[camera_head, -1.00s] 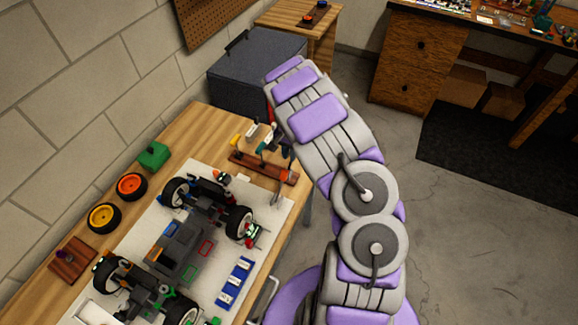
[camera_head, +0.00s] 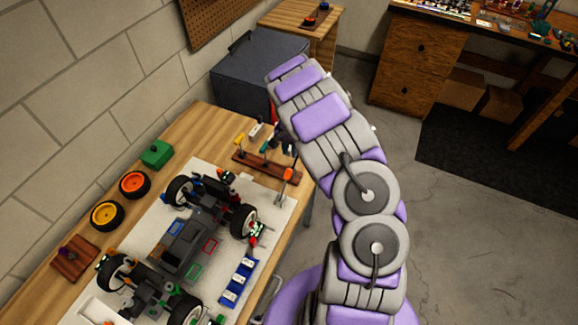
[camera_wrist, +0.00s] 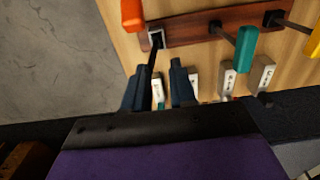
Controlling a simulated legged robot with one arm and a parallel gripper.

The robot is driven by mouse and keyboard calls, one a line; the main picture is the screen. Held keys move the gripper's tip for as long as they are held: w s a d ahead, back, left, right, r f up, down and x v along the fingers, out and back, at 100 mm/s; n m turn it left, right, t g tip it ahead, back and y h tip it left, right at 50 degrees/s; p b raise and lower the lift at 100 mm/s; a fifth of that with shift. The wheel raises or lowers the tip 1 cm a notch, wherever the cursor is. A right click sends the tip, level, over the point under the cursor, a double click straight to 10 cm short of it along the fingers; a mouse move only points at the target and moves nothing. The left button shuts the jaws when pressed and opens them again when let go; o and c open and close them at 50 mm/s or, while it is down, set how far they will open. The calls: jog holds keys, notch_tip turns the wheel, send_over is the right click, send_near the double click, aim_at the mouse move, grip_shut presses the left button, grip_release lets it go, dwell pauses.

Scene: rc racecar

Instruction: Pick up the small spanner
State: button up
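My gripper (camera_wrist: 157,86) shows from behind in the wrist view, with its two dark fingers apart. A thin dark shaft (camera_wrist: 152,62) runs from a grey square end at the rack down toward the gap between the fingers; I cannot tell whether it is the small spanner. A white-labelled piece (camera_wrist: 158,90) also shows in the gap, at a depth I cannot judge. The wooden tool rack (camera_wrist: 190,27) holds upright tools; it also shows in the head view (camera_head: 265,167). A silvery tool (camera_head: 283,187) is by its right end. My arm mostly hides my gripper there.
Near the fingers are an orange handle (camera_wrist: 132,14), a teal handle (camera_wrist: 246,46) and a yellow handle (camera_wrist: 313,42). White-labelled pieces (camera_wrist: 228,78) lie beyond the fingers. The car chassis (camera_head: 190,240) and blue tray (camera_head: 238,281) fill the table's front.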

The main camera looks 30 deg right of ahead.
jog(key=shift+o, duration=0.3)
jog(key=shift+s+d, duration=0.15)
jog(key=shift+d, duration=0.2)
